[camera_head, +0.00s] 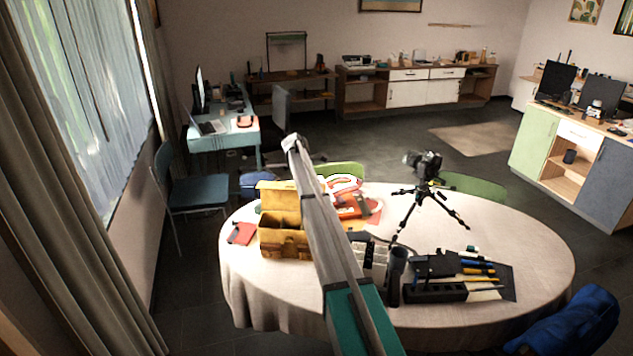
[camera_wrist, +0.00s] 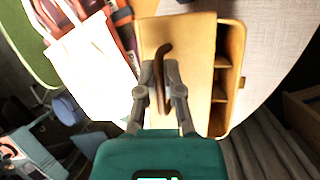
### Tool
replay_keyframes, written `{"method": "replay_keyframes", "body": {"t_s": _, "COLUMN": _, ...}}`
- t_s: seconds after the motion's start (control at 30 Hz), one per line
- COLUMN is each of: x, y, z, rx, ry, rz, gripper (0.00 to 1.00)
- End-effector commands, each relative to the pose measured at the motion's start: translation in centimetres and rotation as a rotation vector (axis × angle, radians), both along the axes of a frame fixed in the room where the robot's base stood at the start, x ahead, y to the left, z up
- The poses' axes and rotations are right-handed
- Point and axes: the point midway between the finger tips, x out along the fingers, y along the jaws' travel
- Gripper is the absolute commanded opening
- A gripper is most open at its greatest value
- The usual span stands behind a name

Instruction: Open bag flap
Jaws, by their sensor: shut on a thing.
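The tan-yellow bag (camera_head: 284,243) stands on the left part of the round table, partly behind my arm. Its flap (camera_head: 279,190) is raised at the back. In the wrist view the flap (camera_wrist: 190,50) is a flat tan panel, with the bag's open divided compartments (camera_wrist: 229,60) showing to its right. A curved brown strap (camera_wrist: 160,60) lies over the flap. My gripper (camera_wrist: 160,92) has its two fingers closed around the lower part of the strap.
The round table (camera_head: 540,265) also holds a camera on a tripod (camera_head: 424,185), a black organizer (camera_head: 435,292) with pens, a red notebook (camera_head: 242,233) and orange-red items (camera_head: 352,206) behind the bag. A blue chair (camera_head: 197,192) stands at the left.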

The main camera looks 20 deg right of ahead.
Motion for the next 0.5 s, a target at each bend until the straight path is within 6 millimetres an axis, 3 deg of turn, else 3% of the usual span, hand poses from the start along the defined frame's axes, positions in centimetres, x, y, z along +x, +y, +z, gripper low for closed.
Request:
{"method": "replay_keyframes", "body": {"t_s": 0.47, "x": -0.2, "y": -1.2, "z": -0.1, "rx": 0.006, "ry": -0.001, "rz": -0.014, "gripper": 0.0}}
{"method": "replay_keyframes", "body": {"t_s": 0.5, "x": -0.3, "y": -1.3, "z": -0.1, "rx": 0.005, "ry": -0.001, "rz": -0.016, "gripper": 0.13}}
